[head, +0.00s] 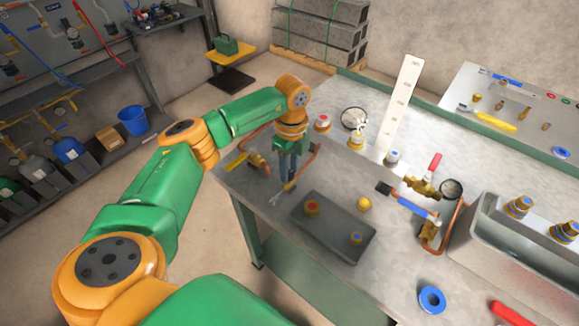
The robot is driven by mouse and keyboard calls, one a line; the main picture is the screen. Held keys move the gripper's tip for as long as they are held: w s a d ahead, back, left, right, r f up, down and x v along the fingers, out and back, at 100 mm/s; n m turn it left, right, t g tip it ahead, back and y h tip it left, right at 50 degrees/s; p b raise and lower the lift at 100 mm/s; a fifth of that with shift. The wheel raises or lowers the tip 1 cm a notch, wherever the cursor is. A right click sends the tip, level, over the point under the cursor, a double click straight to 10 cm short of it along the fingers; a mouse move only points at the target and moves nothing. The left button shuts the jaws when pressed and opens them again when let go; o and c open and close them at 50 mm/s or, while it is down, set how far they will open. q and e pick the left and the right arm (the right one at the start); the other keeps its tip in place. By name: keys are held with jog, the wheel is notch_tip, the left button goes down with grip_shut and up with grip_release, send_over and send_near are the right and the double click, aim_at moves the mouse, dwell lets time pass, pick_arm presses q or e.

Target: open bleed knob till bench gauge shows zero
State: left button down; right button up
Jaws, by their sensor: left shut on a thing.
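My left gripper (288,172) points down over the bench's left part, beside a bent copper line (303,165) with brass fittings. Its dark fingers are shut on a small part there, which looks to be the bleed knob; the fingers hide nearly all of it. A brass valve with a yellow handle (238,161) sits just left of the fingers. A round dark-rimmed gauge (353,119) stands on a brass fitting farther back on the bench; its needle is too small to read. My right gripper is out of view.
On the grey bench (400,279), a dark tray (334,240) holds several small fittings, right of my gripper. A tall white scale (400,105) stands behind. Another copper assembly (430,232), a second round dial (451,189) and a grey tank (505,250) are at right.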

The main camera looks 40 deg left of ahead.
aim_at(290, 172)
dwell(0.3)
pick_arm(q)
jog(key=c, duration=0.5)
grip_release()
jog(key=shift+c, duration=0.2)
notch_tip(290, 172, up, 7)
jog(key=shift+w+b, duration=0.15)
jog(key=shift+b, duration=0.65)
